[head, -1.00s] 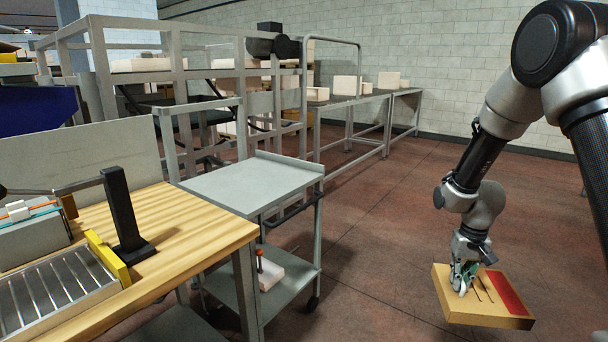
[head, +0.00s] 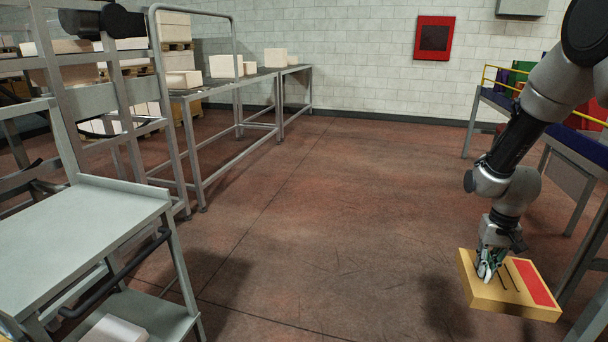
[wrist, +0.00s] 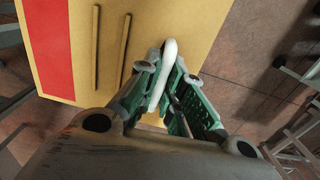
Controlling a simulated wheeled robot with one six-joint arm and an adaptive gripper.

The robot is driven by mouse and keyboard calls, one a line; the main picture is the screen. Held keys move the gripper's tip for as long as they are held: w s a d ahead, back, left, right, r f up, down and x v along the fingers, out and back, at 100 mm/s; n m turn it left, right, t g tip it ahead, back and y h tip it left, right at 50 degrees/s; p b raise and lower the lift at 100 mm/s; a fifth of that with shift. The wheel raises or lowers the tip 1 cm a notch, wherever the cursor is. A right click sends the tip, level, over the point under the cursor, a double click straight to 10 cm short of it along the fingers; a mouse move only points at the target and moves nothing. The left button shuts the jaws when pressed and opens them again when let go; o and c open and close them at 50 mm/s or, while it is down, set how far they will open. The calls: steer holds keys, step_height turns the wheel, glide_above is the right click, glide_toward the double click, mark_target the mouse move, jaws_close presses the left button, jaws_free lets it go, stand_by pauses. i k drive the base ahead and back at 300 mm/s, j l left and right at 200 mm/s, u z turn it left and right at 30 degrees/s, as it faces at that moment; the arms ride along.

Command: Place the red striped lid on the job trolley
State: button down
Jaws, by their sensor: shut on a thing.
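The red striped lid (head: 492,292) is a flat tan wooden panel with a red band along its right side and two thin dark strips. My gripper (head: 488,272) is shut on the lid's handle and holds it in the air over the floor at the right. In the wrist view the lid (wrist: 201,28) fills the upper left, and my gripper (wrist: 168,95) closes around a pale curved handle. The job trolley (head: 85,235), a grey metal cart with a flat top, stands at the far left. Its visible top is bare, and the lid is well apart from it.
The trolley's lower shelf holds a white block (head: 114,330). Open red floor (head: 300,210) lies between the trolley and my gripper. A long bench (head: 225,85) with pale boxes runs along the back left. A blue-topped table (head: 580,143) stands close at the right.

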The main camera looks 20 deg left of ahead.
mark_target(89, 209)
steer(key=i+z, duration=0.15)
steer(key=i, duration=0.55)
steer(key=i+j+z, duration=0.1)
steer(key=i, duration=0.6)
steer(key=i+j+z, duration=0.15)
steer(key=i, duration=0.5)
steer(key=u, duration=0.9)
steer(key=i+l+u, duration=0.1)
steer(key=u, duration=0.35)
steer(key=l+u, duration=0.1)
steer(key=u, duration=0.85)
steer(key=l+u, duration=0.1)
steer(key=u, duration=0.8)
